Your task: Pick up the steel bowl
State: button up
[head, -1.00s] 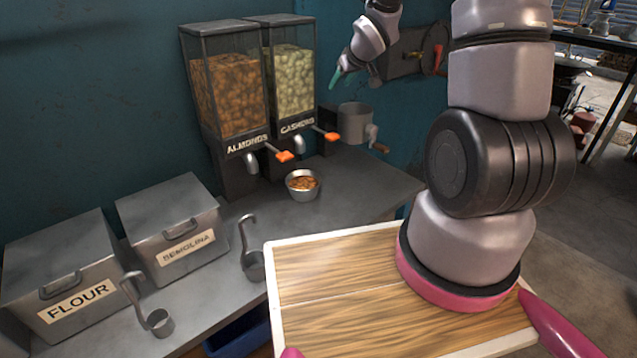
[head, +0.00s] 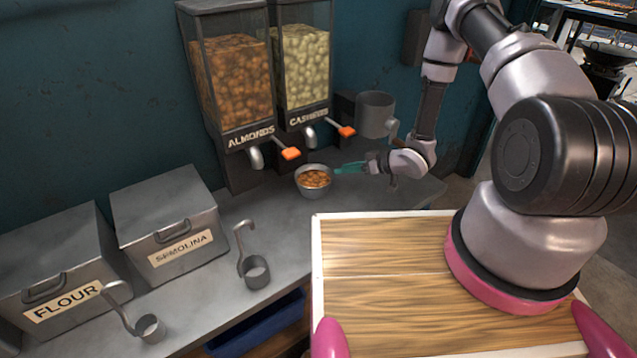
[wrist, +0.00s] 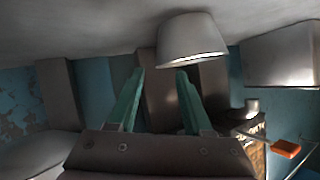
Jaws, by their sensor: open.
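The small steel bowl (head: 314,189) with brown nuts in it stands upright on the grey counter, in front of the dispensers. My gripper (head: 339,168) is low at the right of the bowl in the head view, with its green fingers pointing left at the rim. In the wrist view, which shows the counter at the top, my gripper (wrist: 160,72) has its two fingers apart with nothing between them. The bowl (wrist: 190,38) is beyond the fingertips, off toward the right finger. Whether a fingertip touches it I cannot tell.
The almond dispenser (head: 232,85) and cashew dispenser (head: 303,65) stand behind the bowl, their orange levers sticking out. A metal grinder (head: 376,115) is behind my gripper. Two ladles (head: 255,272) (head: 150,328) and the semolina (head: 165,220) and flour (head: 60,270) boxes are at left.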

aim_at(323, 173)
jog(key=x, duration=0.9)
jog(key=shift+w+a+f, duration=0.1)
jog(key=shift+a+f, duration=0.1)
jog(key=shift+a, duration=0.05)
grip_shut()
jog(key=shift+d, duration=0.1)
dwell(1.0)
